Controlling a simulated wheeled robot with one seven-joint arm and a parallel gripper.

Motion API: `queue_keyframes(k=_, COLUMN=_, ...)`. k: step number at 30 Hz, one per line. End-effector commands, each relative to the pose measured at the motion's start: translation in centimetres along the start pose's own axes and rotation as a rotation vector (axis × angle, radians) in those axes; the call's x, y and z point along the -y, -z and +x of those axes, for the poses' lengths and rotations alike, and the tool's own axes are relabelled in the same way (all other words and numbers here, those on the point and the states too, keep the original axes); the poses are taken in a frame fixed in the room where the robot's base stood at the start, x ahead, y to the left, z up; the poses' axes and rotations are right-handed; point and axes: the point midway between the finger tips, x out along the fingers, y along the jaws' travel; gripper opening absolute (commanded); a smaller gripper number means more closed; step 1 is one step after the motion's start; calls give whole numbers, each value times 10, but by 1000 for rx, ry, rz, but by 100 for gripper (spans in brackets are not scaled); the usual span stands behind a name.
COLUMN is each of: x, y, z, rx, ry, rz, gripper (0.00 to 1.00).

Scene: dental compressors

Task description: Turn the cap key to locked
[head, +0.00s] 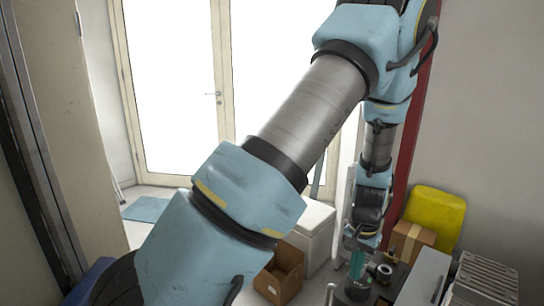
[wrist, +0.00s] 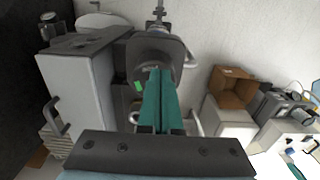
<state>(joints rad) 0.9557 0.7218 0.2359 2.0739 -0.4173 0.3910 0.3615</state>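My gripper (wrist: 161,72) has teal fingers that lie close together, with almost no gap showing between them. Their tips are at the dark round cap (wrist: 178,52) on the compressor unit. I cannot make out the key; the fingers cover the middle of the cap, and I cannot tell whether anything is between them. A small bright green mark (wrist: 138,86) shows on the dark body left of the fingers. In the head view my gripper (head: 357,268) points down at the dark unit (head: 355,292), small and partly hidden.
A grey cabinet (wrist: 80,95) with a handle stands left of the fingers. Curved metal handles flank the unit. An open cardboard box (head: 280,275), a white bin (head: 315,235), a closed box (head: 410,240) and a yellow case (head: 436,214) stand nearby. A wall is behind.

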Motion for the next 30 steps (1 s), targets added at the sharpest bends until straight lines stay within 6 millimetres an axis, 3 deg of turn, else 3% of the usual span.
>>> queue_keyframes(k=30, x=6, y=-6, z=-4, rx=-2, ry=0, rz=0, gripper=0)
